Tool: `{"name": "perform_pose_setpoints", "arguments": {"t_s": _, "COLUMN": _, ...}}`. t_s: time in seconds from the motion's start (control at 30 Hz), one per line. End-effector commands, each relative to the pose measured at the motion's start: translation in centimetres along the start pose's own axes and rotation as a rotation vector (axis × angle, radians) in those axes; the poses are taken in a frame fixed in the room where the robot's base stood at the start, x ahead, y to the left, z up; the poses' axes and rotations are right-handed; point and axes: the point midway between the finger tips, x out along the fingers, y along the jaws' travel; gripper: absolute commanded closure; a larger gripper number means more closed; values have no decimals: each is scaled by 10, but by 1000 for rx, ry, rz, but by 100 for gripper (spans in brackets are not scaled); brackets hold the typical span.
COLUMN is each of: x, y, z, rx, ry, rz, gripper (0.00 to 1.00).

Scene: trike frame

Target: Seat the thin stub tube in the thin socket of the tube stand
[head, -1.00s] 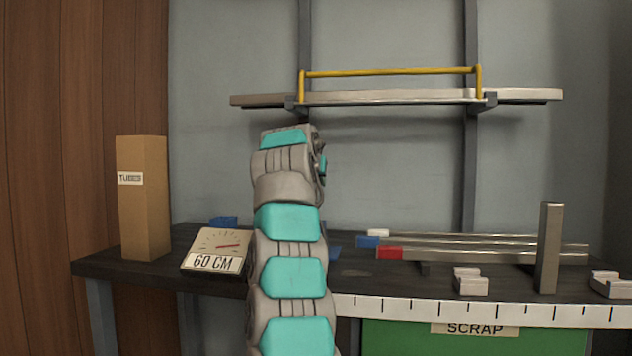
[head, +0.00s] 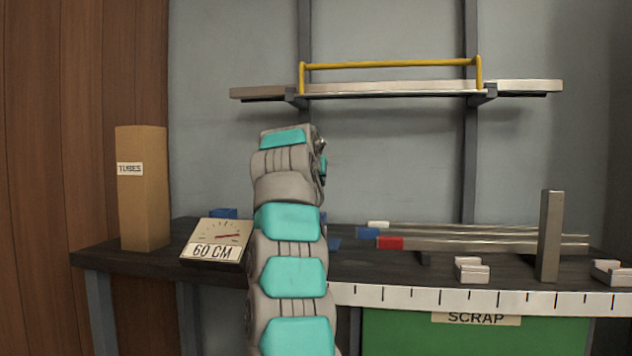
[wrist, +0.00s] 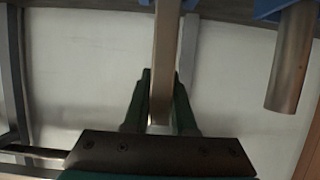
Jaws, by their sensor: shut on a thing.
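In the wrist view, my gripper (wrist: 162,100) has its green fingers shut on a thin, pale, square-edged tube (wrist: 166,45), which I take to be the thin stub tube. The tube runs from between the fingers to the top edge of the view. A thicker round metal tube (wrist: 291,60) is at the right, apart from the fingers, with a blue piece (wrist: 268,8) at its top end. The thin socket cannot be made out. In the head view my arm hides my gripper and the held tube. Blue parts (head: 223,213) show on the bench left of my arm.
A dark bench (head: 110,258) carries a cardboard tube box (head: 143,190), a 60 CM dial (head: 218,241), long tubes with coloured ends (head: 480,244), an upright metal post (head: 550,235) and small pale blocks (head: 472,270). A shelf with a yellow rail (head: 390,65) hangs above. A green scrap bin (head: 480,338) is below.

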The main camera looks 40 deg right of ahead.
Motion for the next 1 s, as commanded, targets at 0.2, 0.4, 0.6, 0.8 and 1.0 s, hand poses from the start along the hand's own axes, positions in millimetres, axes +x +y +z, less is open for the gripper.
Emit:
{"name": "perform_pose_setpoints", "arguments": {"t_s": 0.2, "x": 2, "y": 0, "z": 6, "rx": 0, "ry": 1, "rz": 0, "gripper": 100}}
{"name": "perform_pose_setpoints", "arguments": {"t_s": 0.4, "x": 4, "y": 0, "z": 10, "rx": 0, "ry": 1, "rz": 0, "gripper": 100}}
{"name": "perform_pose_setpoints", "arguments": {"t_s": 0.6, "x": 6, "y": 0, "z": 14, "rx": 0, "ry": 1, "rz": 0, "gripper": 100}}
{"name": "perform_pose_setpoints", "arguments": {"t_s": 0.8, "x": 7, "y": 0, "z": 18, "rx": 0, "ry": 1, "rz": 0, "gripper": 100}}
{"name": "perform_pose_setpoints", "arguments": {"t_s": 1.0, "x": 7, "y": 0, "z": 17, "rx": 0, "ry": 0, "rz": 0, "gripper": 56}}
